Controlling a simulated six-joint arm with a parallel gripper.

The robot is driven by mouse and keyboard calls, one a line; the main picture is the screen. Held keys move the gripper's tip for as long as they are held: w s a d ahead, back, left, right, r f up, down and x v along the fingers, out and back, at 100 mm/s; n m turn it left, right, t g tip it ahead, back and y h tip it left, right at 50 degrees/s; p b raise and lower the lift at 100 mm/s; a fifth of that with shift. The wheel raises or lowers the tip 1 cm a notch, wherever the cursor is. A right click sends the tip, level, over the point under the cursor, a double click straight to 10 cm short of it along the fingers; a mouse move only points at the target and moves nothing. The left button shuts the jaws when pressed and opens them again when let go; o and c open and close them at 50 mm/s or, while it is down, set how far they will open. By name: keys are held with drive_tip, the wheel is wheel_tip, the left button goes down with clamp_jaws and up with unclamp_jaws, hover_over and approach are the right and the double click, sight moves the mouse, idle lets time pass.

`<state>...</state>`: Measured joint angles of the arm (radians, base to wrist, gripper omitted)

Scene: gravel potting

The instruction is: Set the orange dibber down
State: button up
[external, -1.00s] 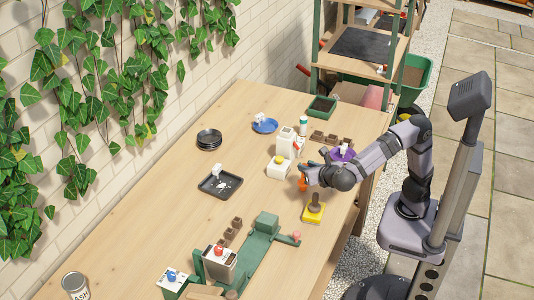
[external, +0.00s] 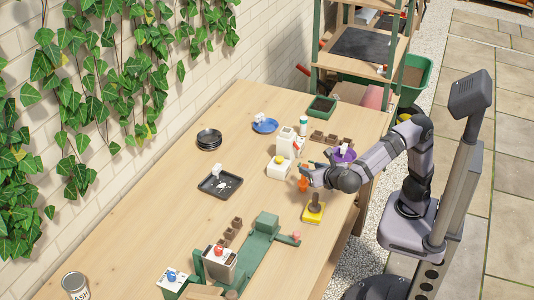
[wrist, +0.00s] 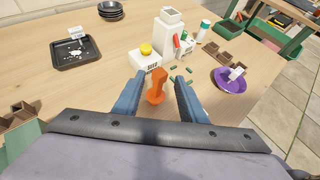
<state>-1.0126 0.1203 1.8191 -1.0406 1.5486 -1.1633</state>
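The orange dibber (wrist: 156,86) stands roughly upright on the wooden table, between the fingers of my gripper (wrist: 159,79) in the wrist view. A gap shows on each side of it, so my gripper is open around it and not clamped on it. In the external view the dibber (external: 303,184) shows just left of my wrist, at the tips of my gripper (external: 307,175). Its lower end is hard to make out.
Behind the dibber stand a white box with a yellow button (external: 279,168) and a white dispenser (external: 286,146). A purple saucer (wrist: 229,84) lies to the right. A yellow block with a dark handle (external: 314,213) sits close below my wrist. Green bits lie near the dispenser.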

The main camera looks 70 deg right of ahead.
drive_tip(key=p+v, duration=0.1)
drive_tip(key=v, duration=0.7)
drive_tip(key=shift+s+a, duration=0.2)
drive_tip(key=shift+s, duration=0.1)
drive_tip(key=shift+w+d+r+p, duration=0.1)
drive_tip(key=shift+r+p, duration=0.05)
drive_tip(key=shift+p, duration=0.15)
